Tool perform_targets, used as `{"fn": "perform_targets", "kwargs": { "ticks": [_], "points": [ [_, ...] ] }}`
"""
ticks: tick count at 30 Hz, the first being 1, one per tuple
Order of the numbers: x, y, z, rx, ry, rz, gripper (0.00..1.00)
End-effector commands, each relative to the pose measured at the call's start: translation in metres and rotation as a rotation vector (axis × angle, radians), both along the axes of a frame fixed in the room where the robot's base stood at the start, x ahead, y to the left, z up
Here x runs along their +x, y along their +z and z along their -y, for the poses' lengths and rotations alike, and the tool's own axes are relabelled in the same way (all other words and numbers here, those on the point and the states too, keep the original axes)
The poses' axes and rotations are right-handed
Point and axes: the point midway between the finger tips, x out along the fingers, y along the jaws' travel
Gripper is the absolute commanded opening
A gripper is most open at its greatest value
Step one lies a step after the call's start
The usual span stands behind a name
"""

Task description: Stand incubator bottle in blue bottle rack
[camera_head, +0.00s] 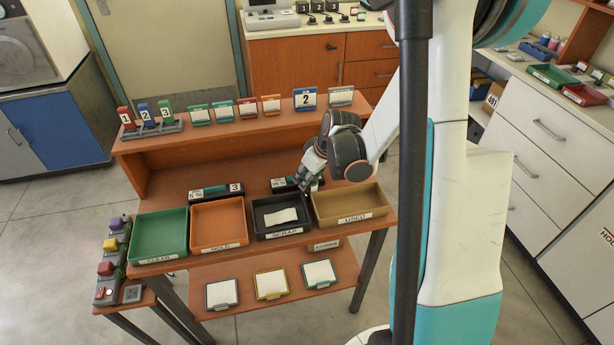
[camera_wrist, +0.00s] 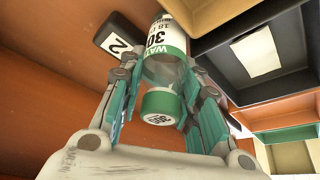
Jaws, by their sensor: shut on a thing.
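My gripper (camera_head: 312,178) is low over the back of the brown desk, behind the trays. In the wrist view, its teal-padded fingers (camera_wrist: 158,78) are shut on a clear bottle (camera_wrist: 164,70) with a green cap and a white and green label reading "30" and "WAT". The cap end points toward the wrist camera. In the head view, the gripper mostly hides the bottle. I cannot pick out a blue bottle rack for certain; a blue holder marked 2 (camera_head: 306,98) stands on the upper shelf.
Green (camera_head: 160,262), orange (camera_head: 219,246), black (camera_head: 281,232) and tan (camera_head: 350,217) trays line the desk front. A paper lies in the black tray. Small holders line the upper shelf.

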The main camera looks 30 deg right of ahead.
Motion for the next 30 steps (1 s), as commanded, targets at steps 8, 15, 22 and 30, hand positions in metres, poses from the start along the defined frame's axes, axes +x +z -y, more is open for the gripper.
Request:
{"fn": "perform_targets", "kwargs": {
  "ticks": [8, 15, 22, 30],
  "points": [
    [0.000, -0.002, 0.000, 0.000, 0.000, 0.000, 0.51],
    [0.000, -0.002, 0.000, 0.000, 0.000, 0.000, 0.51],
    [-0.007, 0.020, 0.003, 0.000, -0.001, 0.000, 0.51],
    [-0.030, 0.073, 0.010, 0.000, -0.001, 0.000, 0.51]
  ]
}}
